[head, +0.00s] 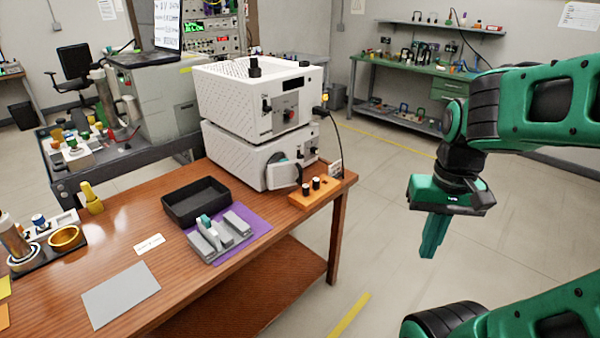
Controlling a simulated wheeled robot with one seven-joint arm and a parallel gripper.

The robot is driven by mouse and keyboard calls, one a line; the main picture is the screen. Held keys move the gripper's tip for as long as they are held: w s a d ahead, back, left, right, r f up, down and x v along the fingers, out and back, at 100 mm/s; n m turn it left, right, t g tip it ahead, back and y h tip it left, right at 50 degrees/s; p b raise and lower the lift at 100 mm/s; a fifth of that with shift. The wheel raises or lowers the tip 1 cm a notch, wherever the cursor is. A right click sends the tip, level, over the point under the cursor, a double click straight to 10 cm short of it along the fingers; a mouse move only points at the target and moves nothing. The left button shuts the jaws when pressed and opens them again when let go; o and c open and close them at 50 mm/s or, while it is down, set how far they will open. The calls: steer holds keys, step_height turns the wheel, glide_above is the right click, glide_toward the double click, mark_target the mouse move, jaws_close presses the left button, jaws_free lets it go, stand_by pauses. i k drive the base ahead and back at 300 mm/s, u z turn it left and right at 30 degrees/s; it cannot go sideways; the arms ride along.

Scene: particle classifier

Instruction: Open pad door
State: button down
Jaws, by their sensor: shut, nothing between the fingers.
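Two white boxes are stacked at the right end of the wooden table, an upper unit (250,103) and a lower unit (233,154). On the front of the lower unit is a rounded grey part, with a light grey flap (285,175) beside it that looks like the pad door. I cannot tell from here how far the flap stands open. My gripper (433,250) is shut and empty, fingers pointing down, over the open floor to the right of the table. It is well apart from the units and touches nothing.
A black tray (178,219) and grey blocks on a purple mat (254,231) lie in front of the units. Floor right of the table is clear. A green bench (395,69) stands behind.

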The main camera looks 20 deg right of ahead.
mark_target(282, 174)
steer(key=z, duration=0.05)
steer(key=i, duration=1)
steer(key=z, duration=0.35)
